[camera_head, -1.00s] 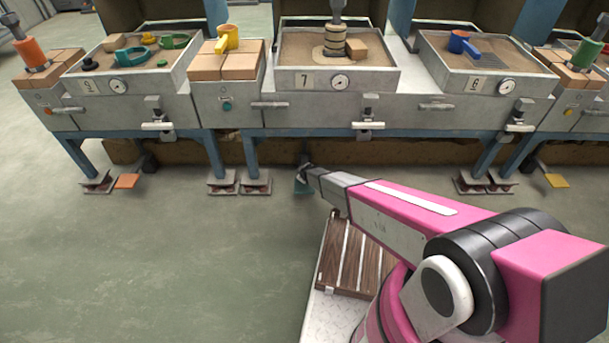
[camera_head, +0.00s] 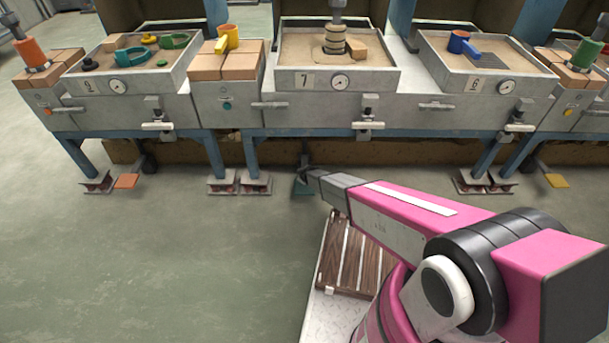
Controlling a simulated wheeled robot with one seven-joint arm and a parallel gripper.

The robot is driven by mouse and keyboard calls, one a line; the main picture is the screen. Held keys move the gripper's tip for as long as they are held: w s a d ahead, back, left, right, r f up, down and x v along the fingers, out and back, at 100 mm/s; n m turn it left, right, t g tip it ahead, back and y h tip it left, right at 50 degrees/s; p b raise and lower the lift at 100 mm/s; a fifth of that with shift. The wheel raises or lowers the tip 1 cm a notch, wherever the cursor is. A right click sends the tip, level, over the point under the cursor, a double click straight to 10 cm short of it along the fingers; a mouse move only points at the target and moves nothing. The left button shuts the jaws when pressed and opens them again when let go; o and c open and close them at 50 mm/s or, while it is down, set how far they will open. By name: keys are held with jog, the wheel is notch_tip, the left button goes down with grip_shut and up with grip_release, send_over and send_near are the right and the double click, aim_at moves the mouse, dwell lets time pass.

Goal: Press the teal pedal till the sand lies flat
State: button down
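The teal pedal (camera_head: 302,189) is low near the floor, under the middle station marked 7. My gripper (camera_head: 308,176) is at the pedal, with its tips partly over it. I cannot tell from here whether they touch, or whether the fingers are open or shut. The sand (camera_head: 300,48) of station 7 fills a shallow grey tray (camera_head: 293,79).
Blue legs (camera_head: 250,152) on metal feet flank the pedal. An orange pedal (camera_head: 126,181) is at the left and a yellow pedal (camera_head: 557,181) at the right. A slatted wooden rack (camera_head: 350,262) is below my arm. The floor at the left is clear.

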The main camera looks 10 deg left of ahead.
jog(key=shift+s+d+f, duration=0.1)
jog(key=shift+s+f, duration=0.15)
jog(key=shift+f, duration=0.35)
dwell(0.6)
jog(key=shift+r, duration=0.1)
jog(key=shift+r, duration=1.9)
jog(key=shift+w+r, duration=0.2)
jog(key=shift+r, duration=0.75)
jog(key=shift+r, duration=0.1)
jog(key=shift+w+r, duration=0.2)
jog(key=shift+r, duration=2.2)
